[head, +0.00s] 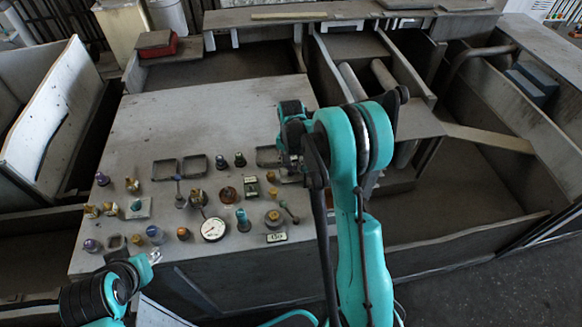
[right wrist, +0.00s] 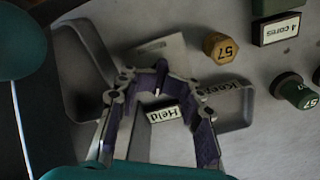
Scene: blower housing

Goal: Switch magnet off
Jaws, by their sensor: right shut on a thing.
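My right gripper (head: 291,150) reaches down over the right side of the grey panel. In the right wrist view its purple-padded fingers (right wrist: 161,88) are spread to either side of a small dark upright piece (right wrist: 161,72) by a label reading "Held" (right wrist: 162,114). The gripper is shut on this piece, though the contact is hard to see. I cannot tell which part is the magnet or its switch. My left gripper (head: 138,268) is low at the left, near the panel's front edge; its fingers are too unclear to judge.
The panel (head: 230,110) carries several knobs, a round gauge (head: 213,229), shallow square trays (head: 165,170) and a labelled block (head: 276,238). The panel's far half is clear.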

